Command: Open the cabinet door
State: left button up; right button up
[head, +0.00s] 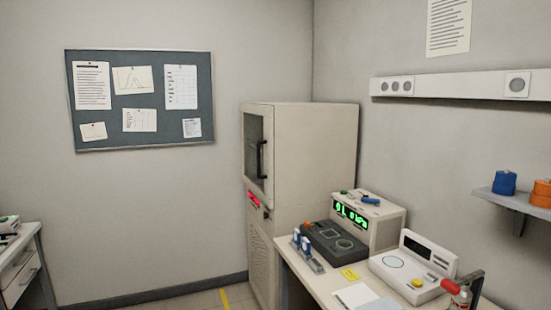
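The cabinet (315,165) is a tall beige unit standing in the room's corner. Its door (254,150) has a dark window and a black vertical handle (262,159), and it faces left. The door looks closed. A red lit display (253,199) sits below the door, above a vented lower panel (258,262). Neither of my grippers shows in the head view.
A bench (318,287) stands in front of the cabinet's right side, holding a device with a green display (352,217), a dark instrument (335,243) and a white instrument (412,266). A drawer unit (22,268) is at far left. Floor between them is clear.

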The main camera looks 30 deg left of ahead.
aim_at(266, 195)
jog(key=i+j, duration=0.2)
jog(key=j, duration=0.15)
jog(key=i+j, duration=0.2)
jog(key=j, duration=0.2)
jog(key=i+j, duration=0.2)
jog(key=j, duration=0.15)
jog(key=i+j, duration=0.2)
jog(key=j, duration=0.15)
jog(key=i+j, duration=0.2)
jog(key=j, duration=0.2)
